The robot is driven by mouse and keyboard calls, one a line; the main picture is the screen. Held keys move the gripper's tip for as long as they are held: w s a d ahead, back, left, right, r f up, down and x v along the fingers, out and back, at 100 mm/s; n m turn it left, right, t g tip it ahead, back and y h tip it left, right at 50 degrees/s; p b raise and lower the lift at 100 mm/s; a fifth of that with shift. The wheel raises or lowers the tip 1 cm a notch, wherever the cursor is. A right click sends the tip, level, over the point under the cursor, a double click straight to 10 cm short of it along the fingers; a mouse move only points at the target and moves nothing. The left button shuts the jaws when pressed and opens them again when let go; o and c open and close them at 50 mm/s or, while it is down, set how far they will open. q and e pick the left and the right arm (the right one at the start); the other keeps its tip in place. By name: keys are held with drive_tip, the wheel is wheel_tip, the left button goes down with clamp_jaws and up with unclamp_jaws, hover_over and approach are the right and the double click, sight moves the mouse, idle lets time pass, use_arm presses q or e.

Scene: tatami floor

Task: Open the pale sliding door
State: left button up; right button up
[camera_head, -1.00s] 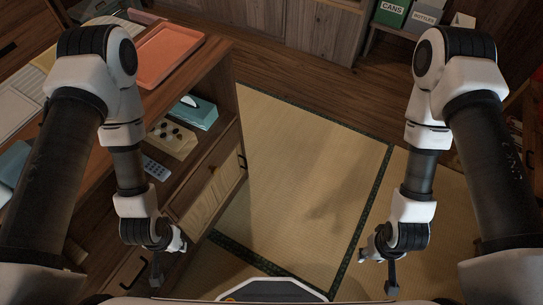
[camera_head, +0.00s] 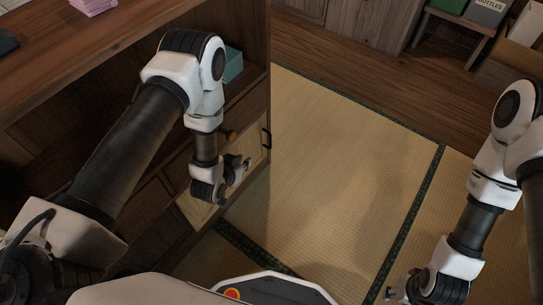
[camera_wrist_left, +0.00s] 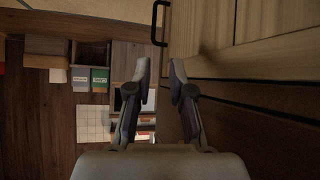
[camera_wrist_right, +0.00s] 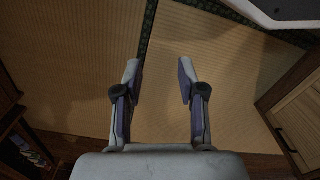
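The pale sliding door (camera_head: 252,153) is a light wood panel low in the brown cabinet, with a black bar handle (camera_head: 266,139) near its right edge. My left arm hides part of it in the head view. My left gripper (camera_head: 241,169) is in front of the door, below and left of the handle. In the left wrist view my left gripper (camera_wrist_left: 159,73) is open and empty, with the handle (camera_wrist_left: 156,24) beyond the fingertips and the door (camera_wrist_left: 275,22) at upper right. My right gripper (camera_wrist_right: 160,70) is open and empty above the tatami.
The cabinet top (camera_head: 150,30) overhangs on the left, with a pink stack (camera_head: 93,4) on it. A teal box (camera_head: 233,65) sits on a shelf behind my left arm. The tatami floor (camera_head: 340,170) is clear. Bins (camera_head: 487,12) stand at the back right.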

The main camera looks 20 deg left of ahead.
sight(270, 141)
use_arm(q)
drive_tip(key=w+d+f+t+b, duration=0.1)
drive_tip(key=w+f+t+b, duration=0.3)
drive_tip(key=w+f+b, duration=0.6)
drive_tip(key=w+f+t+b, duration=0.1)
drive_tip(key=w+b, duration=0.1)
drive_tip(key=b, duration=0.2)
drive_tip(key=w+d+f+t+h+b, duration=0.1)
drive_tip(key=w+b, duration=0.2)
drive_tip(key=b, duration=0.1)
drive_tip(key=w+d+f+m+t+b, duration=0.1)
drive_tip(key=w+b, duration=0.2)
drive_tip(key=b, duration=0.1)
drive_tip(key=shift+w+h+b, duration=0.25)
drive_tip(key=shift+h+b, duration=0.15)
drive_tip(key=shift+w+r, duration=0.15)
drive_tip(key=shift+w, duration=0.25)
drive_tip(key=shift+w+r, duration=0.15)
use_arm(e)
wheel_tip(270, 141, down, 27)
drive_tip(key=w, duration=0.1)
drive_tip(key=shift+w+r+t, duration=0.15)
drive_tip(key=shift+w+t, duration=0.15)
use_arm(q)
clamp_jaws()
